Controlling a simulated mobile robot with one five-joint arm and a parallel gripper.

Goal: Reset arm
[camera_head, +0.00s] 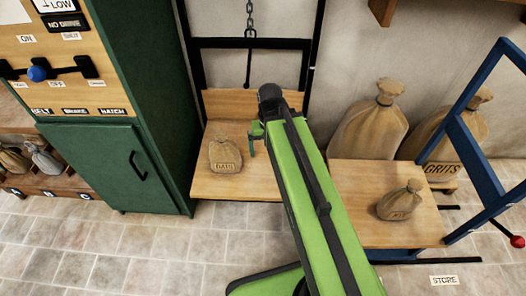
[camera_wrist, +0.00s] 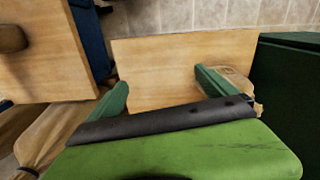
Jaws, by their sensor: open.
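My gripper (camera_head: 256,137) is at the end of my green arm, over the wooden hoist platform (camera_head: 240,187). In the wrist view its two green fingers (camera_wrist: 164,88) are spread wide with nothing between them. A small brown labelled sack (camera_head: 225,156) sits on this platform, left of my gripper and apart from it in the head view. In the wrist view the sack (camera_wrist: 238,84) is partly hidden behind one finger and my arm.
A second small sack (camera_head: 399,200) rests on a wooden top (camera_head: 362,179) beside a blue frame (camera_head: 465,150). Large sacks, one marked GRITS (camera_head: 440,150), stand behind it. A green cabinet (camera_head: 100,165) is at left. A chain (camera_head: 251,18) hangs above the platform. Tiled floor is open in front.

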